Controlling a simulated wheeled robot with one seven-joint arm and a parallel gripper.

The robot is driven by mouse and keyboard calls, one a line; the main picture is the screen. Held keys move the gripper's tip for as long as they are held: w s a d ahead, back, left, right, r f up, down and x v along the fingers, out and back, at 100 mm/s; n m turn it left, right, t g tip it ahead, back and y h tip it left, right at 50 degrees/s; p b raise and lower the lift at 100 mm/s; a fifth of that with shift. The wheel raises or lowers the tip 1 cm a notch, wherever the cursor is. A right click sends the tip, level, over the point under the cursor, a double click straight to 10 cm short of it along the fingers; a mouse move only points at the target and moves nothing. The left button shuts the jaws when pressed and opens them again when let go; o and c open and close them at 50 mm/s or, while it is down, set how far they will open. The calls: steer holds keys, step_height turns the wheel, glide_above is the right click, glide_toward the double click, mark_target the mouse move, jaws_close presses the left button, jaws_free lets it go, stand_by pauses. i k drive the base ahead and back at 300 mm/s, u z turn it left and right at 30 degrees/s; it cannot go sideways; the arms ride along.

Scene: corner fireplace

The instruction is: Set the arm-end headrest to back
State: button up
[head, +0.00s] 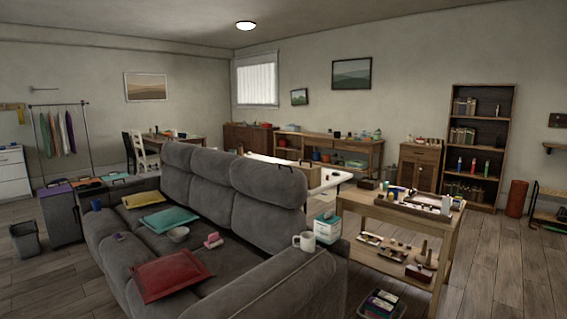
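A grey sofa (215,256) fills the lower left and middle of the head view. Three padded headrests top its backrest: a far one (177,156), a middle one (212,169) and one nearest the right-hand arm (262,185). This right-end headrest bulges above its back cushion. I cannot tell its exact tilt. A thin dark bracket-like shape (286,167) shows at its top; I cannot tell what it is. A white mug (305,242) stands on the near right sofa arm (285,284). My gripper is not in view.
The seat holds a red cushion (170,276), a bowl (178,234), a pink item (212,241) and folded cloths (169,219). A tissue box (327,229) and a cluttered wooden table (402,213) stand right of the sofa. Wooden floor (495,262) is open at right.

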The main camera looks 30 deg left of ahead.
mark_target(285, 185)
steer(key=z, duration=0.05)
steer(key=i, duration=2.45)
steer(key=u, duration=1.8)
steer(key=i, duration=1)
steer(key=z, duration=0.05)
